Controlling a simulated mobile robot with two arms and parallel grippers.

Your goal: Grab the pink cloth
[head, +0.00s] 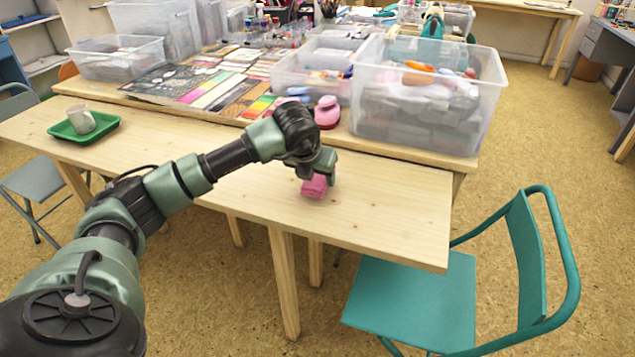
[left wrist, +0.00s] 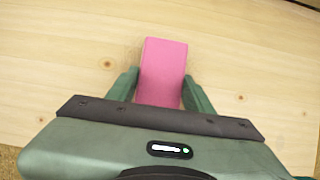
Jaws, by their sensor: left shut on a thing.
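The pink cloth (head: 314,187) is a small folded block at the front wooden table, right of its middle. My left gripper (head: 318,172) reaches down over it from above. In the left wrist view the pink cloth (left wrist: 162,70) lies between the two green fingers of my left gripper (left wrist: 160,88), which are shut on it. The cloth's near end is hidden behind the gripper body. I cannot tell whether the cloth still touches the table. My right gripper is not in view.
A green tray (head: 62,130) with a cup (head: 80,119) stands at the table's left. Behind are a large clear bin (head: 425,125), a pink punch-like object (head: 327,112) and colour sheets (head: 215,85). A teal chair (head: 420,300) stands at the front right. The table's right part is clear.

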